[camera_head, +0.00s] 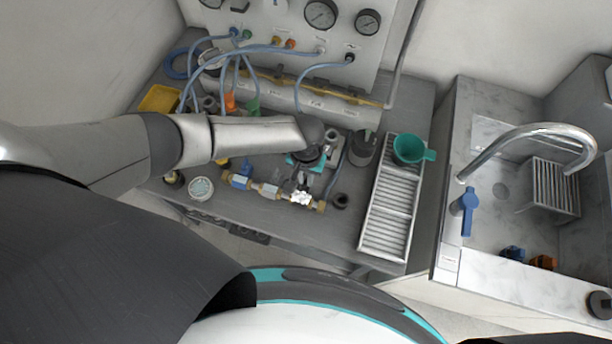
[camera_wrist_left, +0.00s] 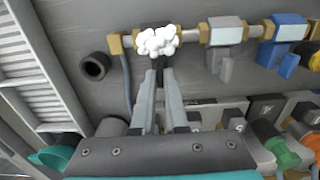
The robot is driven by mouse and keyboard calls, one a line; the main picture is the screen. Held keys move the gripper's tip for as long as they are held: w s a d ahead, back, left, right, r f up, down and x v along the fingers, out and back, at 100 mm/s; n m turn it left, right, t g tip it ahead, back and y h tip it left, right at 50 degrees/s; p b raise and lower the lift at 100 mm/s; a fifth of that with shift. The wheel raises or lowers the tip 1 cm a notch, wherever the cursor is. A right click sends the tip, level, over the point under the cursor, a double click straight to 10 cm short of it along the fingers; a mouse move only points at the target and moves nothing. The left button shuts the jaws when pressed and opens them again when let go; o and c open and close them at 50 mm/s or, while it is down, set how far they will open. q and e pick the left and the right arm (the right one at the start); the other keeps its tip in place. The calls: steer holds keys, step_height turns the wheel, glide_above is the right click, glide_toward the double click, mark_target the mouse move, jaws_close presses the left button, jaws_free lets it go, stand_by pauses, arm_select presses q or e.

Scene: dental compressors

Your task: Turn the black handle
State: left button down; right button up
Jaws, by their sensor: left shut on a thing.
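My left arm reaches in from the left in the head view, and my left gripper (camera_head: 302,181) points down at a pipe assembly with a white knobbly fitting (camera_head: 300,198). In the left wrist view the fingers of the left gripper (camera_wrist_left: 158,70) are close together, just below the same white fitting (camera_wrist_left: 157,41). They are shut on a small dark piece, the black handle (camera_wrist_left: 158,62), which is mostly hidden between the fingertips. Its exact angle is hard to tell. My right gripper is not in view.
A ribbed metal tray (camera_head: 388,215) with a green funnel (camera_head: 410,149) stands to the right. A gauge panel (camera_head: 300,45) with hoses is behind.

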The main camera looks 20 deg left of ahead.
arm_select(q)
steer(key=shift+m, duration=0.3)
steer(key=m, duration=0.3)
steer(key=shift+p, duration=0.35)
steer(key=m, duration=1.4)
steer(key=shift+m, duration=0.3)
steer(key=c, duration=0.9)
jaws_free()
steer(key=shift+c, duration=0.2)
